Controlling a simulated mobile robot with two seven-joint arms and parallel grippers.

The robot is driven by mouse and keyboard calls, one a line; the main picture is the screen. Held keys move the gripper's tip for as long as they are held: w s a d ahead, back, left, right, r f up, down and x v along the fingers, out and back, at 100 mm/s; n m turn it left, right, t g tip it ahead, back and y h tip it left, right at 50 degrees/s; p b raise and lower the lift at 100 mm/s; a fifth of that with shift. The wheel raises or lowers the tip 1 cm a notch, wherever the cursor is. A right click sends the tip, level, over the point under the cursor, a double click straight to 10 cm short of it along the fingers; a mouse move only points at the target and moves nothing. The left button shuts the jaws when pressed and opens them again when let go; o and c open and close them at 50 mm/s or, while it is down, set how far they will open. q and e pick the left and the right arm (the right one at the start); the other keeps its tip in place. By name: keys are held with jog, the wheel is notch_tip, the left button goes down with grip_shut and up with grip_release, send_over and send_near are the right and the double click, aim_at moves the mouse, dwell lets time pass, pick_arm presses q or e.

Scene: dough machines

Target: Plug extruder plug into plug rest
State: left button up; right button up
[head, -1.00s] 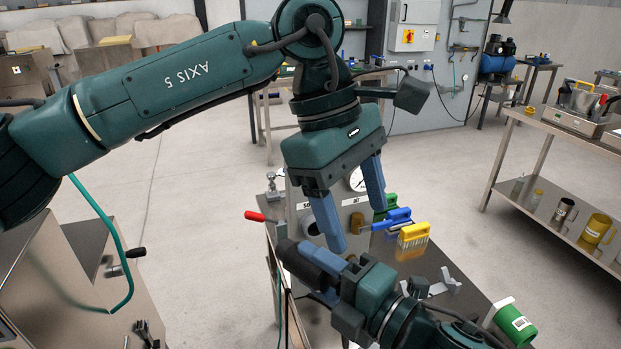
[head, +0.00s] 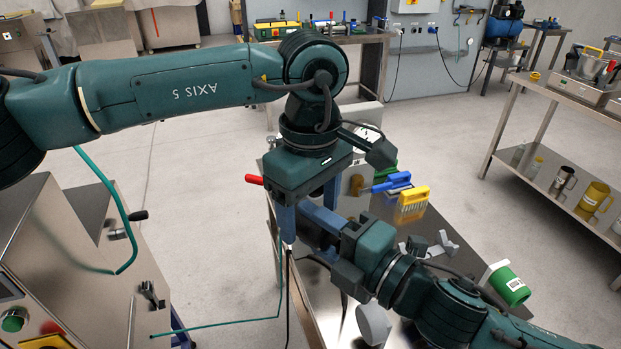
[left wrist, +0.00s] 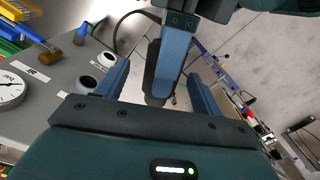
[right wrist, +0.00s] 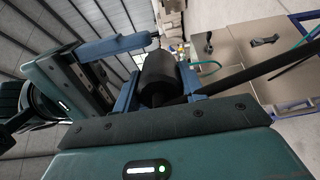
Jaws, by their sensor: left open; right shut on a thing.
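The extruder plug, a thick black cylinder (right wrist: 158,78), sits between the fingers of my right gripper (right wrist: 160,92), which is shut on it. A black cable trails from it to the right. In the head view my right gripper (head: 318,222) is above the steel table's left side. My left gripper (head: 308,212) points down there. Its fingers are open on either side of the plug (left wrist: 153,80) and a right-gripper finger in the left wrist view; contact cannot be told.
A steel machine (head: 60,260) stands at the left. Floor lies between them.

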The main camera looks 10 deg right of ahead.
pick_arm(q)
jog(key=shift+f, duration=0.65)
jog(key=shift+c, duration=0.5)
jog(key=c, duration=1)
jog(key=shift+c, duration=0.3)
pick_arm(e)
jog(key=o, duration=1.2)
